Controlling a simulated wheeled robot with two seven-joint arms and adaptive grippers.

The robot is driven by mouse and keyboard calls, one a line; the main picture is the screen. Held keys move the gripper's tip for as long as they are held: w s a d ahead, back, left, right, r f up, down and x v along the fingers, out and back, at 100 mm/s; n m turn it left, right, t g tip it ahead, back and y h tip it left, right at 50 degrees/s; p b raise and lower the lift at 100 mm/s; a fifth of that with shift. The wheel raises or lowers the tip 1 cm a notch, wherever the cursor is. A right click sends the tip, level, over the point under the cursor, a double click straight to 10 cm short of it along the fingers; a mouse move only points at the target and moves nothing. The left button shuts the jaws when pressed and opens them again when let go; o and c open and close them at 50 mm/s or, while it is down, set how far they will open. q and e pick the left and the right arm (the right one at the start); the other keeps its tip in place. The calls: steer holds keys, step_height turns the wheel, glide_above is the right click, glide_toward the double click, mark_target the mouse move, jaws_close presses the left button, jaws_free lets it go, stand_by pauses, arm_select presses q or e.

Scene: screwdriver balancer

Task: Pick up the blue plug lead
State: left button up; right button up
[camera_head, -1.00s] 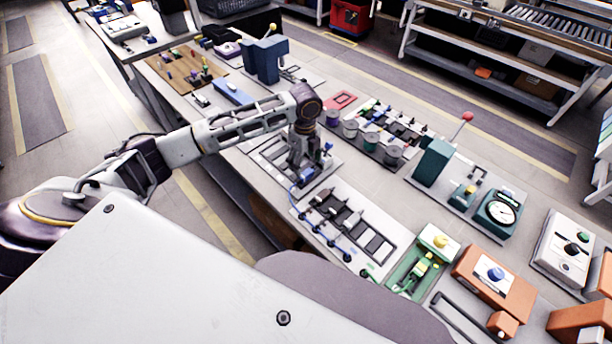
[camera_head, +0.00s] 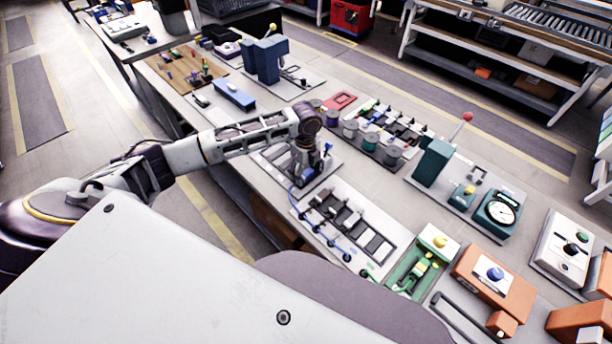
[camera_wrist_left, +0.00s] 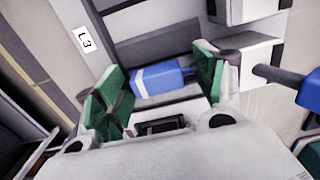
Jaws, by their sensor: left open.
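The blue plug lead (camera_wrist_left: 160,79) shows in the left wrist view as a blue block with a dark end, lying between the two green-padded fingers. My left gripper (camera_wrist_left: 160,88) is open around it, with one finger on each side. Whether the pads touch it I cannot tell. In the head view my left gripper (camera_head: 305,176) points down over the grey tray, and it largely hides the plug lead there. My right gripper is not in view.
A fixture with black slots and blue cables (camera_head: 345,222) lies in front of the gripper. Cylindrical grey pots (camera_head: 370,140) stand behind it to the right. Another blue part (camera_wrist_left: 308,92) is at the right edge of the wrist view. A blue box (camera_head: 234,93) lies farther back.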

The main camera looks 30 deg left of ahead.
mark_target(306, 172)
arm_select(q)
steer(key=c, duration=0.7)
steer(key=shift+r, duration=0.1)
steer(key=shift+c, duration=0.2)
step_height(306, 172, up, 10)
stand_by(0.5)
steer(key=shift+r, duration=0.1)
stand_by(0.5)
